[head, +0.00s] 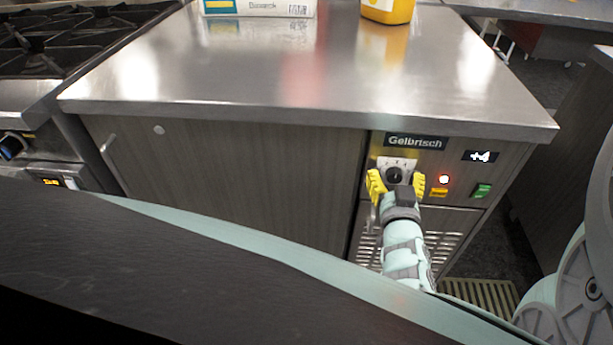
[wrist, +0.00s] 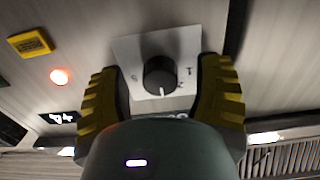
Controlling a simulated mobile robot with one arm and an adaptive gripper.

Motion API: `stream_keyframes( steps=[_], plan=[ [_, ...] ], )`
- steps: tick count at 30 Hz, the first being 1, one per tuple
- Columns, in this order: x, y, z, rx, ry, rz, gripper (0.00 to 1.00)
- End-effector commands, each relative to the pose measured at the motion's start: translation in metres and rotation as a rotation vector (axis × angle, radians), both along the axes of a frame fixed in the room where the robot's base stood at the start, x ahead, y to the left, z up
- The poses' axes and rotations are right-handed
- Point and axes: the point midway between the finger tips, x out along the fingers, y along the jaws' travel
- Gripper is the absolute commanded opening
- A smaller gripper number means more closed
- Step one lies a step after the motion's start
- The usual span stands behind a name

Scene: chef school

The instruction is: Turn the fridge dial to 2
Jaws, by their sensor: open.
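The fridge dial is a round black knob (head: 394,175) on a pale plate on the fridge's front panel, under a "Gelbrtsch" label. In the wrist view the knob (wrist: 160,74) has a light pointer line, and the marks on its plate (wrist: 130,48) are too small to read surely. My gripper (head: 395,183) has yellow ribbed fingers, open, one on either side of the knob. In the wrist view the fingers of my gripper (wrist: 160,90) stand apart from the knob with gaps on both sides. The display (head: 480,156) reads "+4".
A lit red lamp (head: 444,179), a yellow switch (head: 438,192) and a green switch (head: 482,190) sit right of the dial. A vent grille (head: 447,233) is below. The steel countertop (head: 300,85) overhangs the panel. A stove (head: 60,40) stands at left.

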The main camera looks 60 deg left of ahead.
Motion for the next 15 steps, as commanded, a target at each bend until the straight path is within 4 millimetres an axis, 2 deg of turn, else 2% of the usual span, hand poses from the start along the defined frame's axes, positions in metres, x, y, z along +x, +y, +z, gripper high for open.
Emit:
stream_keyframes(
  steps=[8,15],
  plan=[
    [-0.0012,0.0013,0.0002,0.000,0.000,0.004,0.67],
    [-0.0009,0.0010,0.0002,0.000,0.000,0.003,0.42]
  ],
)
